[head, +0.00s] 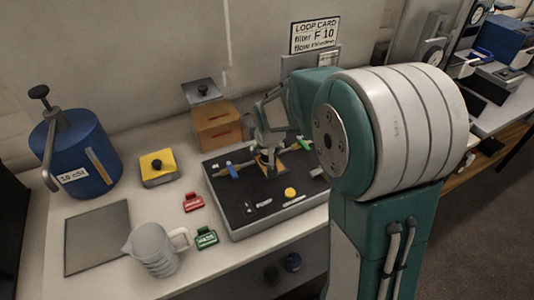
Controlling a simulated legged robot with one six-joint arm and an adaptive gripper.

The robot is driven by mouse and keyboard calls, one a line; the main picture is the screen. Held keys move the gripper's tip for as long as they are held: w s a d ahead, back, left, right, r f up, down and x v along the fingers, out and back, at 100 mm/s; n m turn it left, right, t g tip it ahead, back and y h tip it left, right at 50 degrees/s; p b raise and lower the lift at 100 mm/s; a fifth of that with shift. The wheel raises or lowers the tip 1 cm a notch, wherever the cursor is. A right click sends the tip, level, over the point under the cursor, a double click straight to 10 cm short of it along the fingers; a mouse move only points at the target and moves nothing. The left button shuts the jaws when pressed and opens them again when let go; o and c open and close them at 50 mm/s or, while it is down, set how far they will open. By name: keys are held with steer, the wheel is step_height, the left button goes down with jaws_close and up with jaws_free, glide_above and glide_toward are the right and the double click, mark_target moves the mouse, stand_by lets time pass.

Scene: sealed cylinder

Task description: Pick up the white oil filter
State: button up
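My arm reaches from the right over a black panel in a pale frame (237,217). My gripper (267,152) points down at the back middle of this panel. A small brown-orange part (293,172) lies just beneath it. I cannot make out the white oil filter for certain; the area around my fingertips is small and partly covered by my arm. I cannot tell whether the fingers are apart or closed on something.
An orange-brown box (217,129) stands behind the panel. A blue drum (82,158), a yellow block (158,167), a clear jug (153,250) and red (193,203) and green tags (206,238) are left of it. A grey plate (97,237) lies at the far left.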

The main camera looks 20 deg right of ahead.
steer(key=c, duration=0.7)
